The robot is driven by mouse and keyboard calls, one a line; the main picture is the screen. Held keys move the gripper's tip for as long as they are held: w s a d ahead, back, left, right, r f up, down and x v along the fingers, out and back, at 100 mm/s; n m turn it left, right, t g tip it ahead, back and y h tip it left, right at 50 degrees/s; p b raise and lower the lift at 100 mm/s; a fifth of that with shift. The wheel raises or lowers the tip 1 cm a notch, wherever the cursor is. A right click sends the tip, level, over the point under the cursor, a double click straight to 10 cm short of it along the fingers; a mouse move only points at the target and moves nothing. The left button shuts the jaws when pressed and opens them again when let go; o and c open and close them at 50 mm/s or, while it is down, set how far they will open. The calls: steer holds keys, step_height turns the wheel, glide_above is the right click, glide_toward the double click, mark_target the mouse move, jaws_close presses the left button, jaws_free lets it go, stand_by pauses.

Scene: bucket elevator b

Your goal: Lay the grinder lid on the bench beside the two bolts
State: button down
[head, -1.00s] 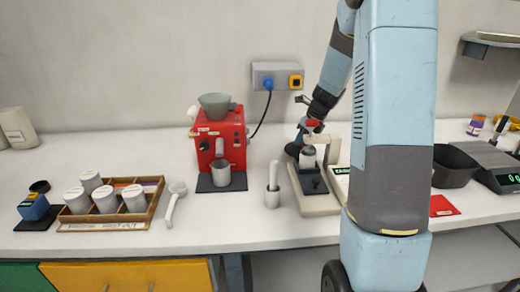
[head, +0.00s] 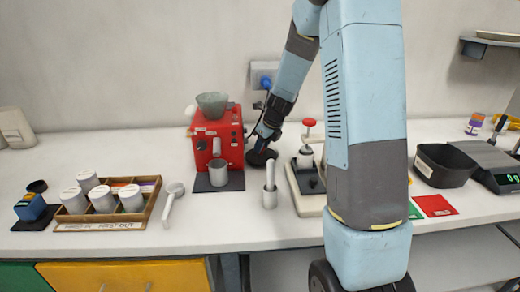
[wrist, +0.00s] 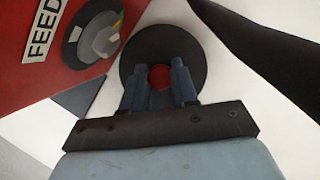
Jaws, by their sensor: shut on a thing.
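The grinder lid, a dark round disc (head: 262,157), is in my gripper (head: 263,146) just right of the red machine in the head view. In the wrist view the dark disc (wrist: 163,42) shows beyond my gripper (wrist: 159,77), whose blue fingers are shut on a red piece at its centre. I cannot tell whether the disc touches the bench (head: 240,225) or hangs a little above it. I cannot make out the two bolts in either view.
The red machine (head: 206,130), marked FEED in the wrist view, stands close left of the lid. A red-knobbed press (head: 307,157) is to the right. A wooden tray (head: 148,207) with several white jars is at left.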

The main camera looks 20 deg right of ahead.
steer(key=shift+d+f, duration=0.15)
steer(key=shift+f, duration=0.5)
steer(key=shift+d, duration=0.25)
steer(key=c, duration=0.9)
jaws_free()
steer(key=shift+a, duration=0.1)
steer(key=shift+o, duration=0.2)
